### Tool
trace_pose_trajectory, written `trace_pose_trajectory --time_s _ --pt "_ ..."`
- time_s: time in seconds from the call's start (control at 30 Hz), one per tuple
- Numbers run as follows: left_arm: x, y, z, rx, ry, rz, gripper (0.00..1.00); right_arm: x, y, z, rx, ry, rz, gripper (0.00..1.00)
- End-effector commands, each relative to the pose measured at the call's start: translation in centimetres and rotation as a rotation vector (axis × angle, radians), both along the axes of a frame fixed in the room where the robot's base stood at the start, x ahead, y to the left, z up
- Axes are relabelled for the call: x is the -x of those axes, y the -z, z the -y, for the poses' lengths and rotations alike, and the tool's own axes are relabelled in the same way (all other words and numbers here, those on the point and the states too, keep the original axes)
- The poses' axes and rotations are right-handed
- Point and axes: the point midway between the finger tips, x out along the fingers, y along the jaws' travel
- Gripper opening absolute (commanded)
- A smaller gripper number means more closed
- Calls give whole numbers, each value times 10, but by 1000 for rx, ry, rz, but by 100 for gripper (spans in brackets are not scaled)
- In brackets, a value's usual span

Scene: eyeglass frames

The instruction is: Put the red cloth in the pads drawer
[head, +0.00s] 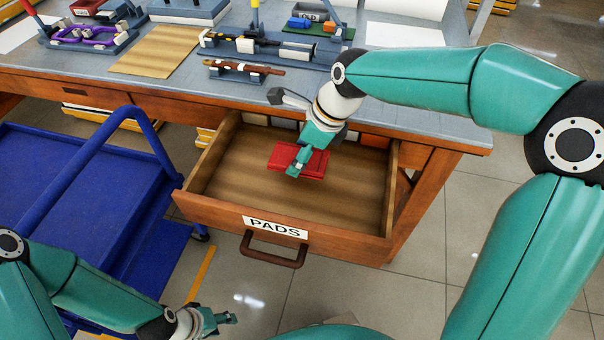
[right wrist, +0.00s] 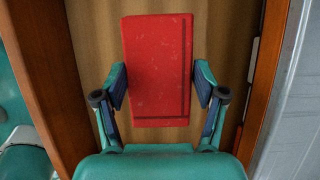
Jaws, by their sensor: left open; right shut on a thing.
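The red cloth (head: 313,166) is a folded flat block within the open pads drawer (head: 215,170), toward its back middle. My right gripper (head: 296,168) reaches down into the drawer and is shut on the cloth. In the right wrist view the cloth (right wrist: 157,70) sits between the two fingers of the right gripper (right wrist: 160,88), with the drawer's wooden floor behind it. I cannot tell whether the cloth touches the floor. My left gripper (head: 226,319) is open and empty at the bottom, in front of the drawer and apart from it.
The drawer's front carries a PADS label (head: 275,228) and a brown handle (head: 272,250). Several pale and orange blocks line the drawer's back. A blue cart (head: 80,215) stands to the left. The grey workbench (head: 420,95) above holds tools, a wooden board (head: 155,52) and racks.

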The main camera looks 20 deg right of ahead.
Motion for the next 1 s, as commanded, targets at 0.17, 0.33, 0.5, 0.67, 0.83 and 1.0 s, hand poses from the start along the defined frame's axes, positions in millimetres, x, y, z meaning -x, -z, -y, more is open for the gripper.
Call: trace_pose_trajectory --time_s 0.17,0.33,0.5,0.67,0.83,1.0 --pt "0 6 0 0 0 0 47 0 15 0 0 -1 -2 42" --pt "0 17 0 0 0 0 47 0 45 0 0 -1 -2 42" --pt "0 21 0 0 0 0 47 0 60 0 -1 0 -1 42" --pt "0 20 0 0 0 0 47 0 60 0 -1 -1 1 42" --pt "0 21 0 0 0 0 47 0 61 0 0 -1 0 42" --pt "0 21 0 0 0 0 47 0 61 0 0 -1 0 94"
